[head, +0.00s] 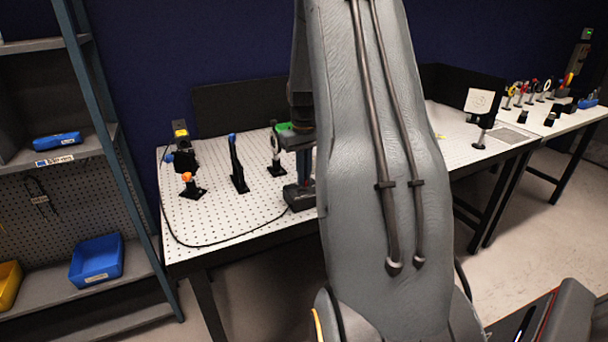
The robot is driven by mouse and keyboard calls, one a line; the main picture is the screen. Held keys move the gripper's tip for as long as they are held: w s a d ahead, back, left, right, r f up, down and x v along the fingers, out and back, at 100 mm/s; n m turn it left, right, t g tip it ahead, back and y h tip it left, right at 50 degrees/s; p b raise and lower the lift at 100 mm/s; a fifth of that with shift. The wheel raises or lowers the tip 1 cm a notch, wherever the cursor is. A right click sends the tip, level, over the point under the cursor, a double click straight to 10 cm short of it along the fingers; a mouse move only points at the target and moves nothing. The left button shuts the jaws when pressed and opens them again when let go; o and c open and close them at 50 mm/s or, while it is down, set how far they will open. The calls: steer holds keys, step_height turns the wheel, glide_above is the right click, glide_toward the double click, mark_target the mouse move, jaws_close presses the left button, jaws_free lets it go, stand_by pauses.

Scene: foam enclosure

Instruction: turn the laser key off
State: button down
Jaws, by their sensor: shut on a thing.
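My gripper (303,168) points down at the middle of the head view, partly behind my own forearm. Its fingers reach the top of a small dark box (299,198) with a black cable, which looks like the laser's key unit. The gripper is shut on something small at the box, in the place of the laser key. The key itself is hidden by the fingers, so its turn position cannot be seen.
A white perforated optical table (230,222) carries several posts, a blue-topped mount (237,165), an orange-knobbed mount (191,186) and a ring mount (275,150). Shelving with blue bins (97,262) stands left. A second bench (560,128) is at right. Floor is clear at right.

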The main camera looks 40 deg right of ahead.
steer(key=shift+w+r, duration=0.1)
steer(key=c, duration=1.9)
jaws_free()
steer(key=shift+r+b, duration=1.25)
steer(key=shift+r, duration=2.65)
steer(key=s+a+f+n, duration=0.1)
steer(key=s+a+f, duration=0.1)
steer(key=a, duration=0.7)
steer(key=s+a+f, duration=0.2)
steer(key=a, duration=0.7)
steer(key=s+a+f, duration=0.2)
steer(key=s+a, duration=0.4)
steer(key=a, duration=0.1)
steer(key=s+a+f+n+t+b, duration=0.1)
steer(key=s+a+f, duration=0.2)
steer(key=s+a, duration=0.3)
steer(key=shift+a+n, duration=0.3)
steer(key=shift+a, duration=0.45)
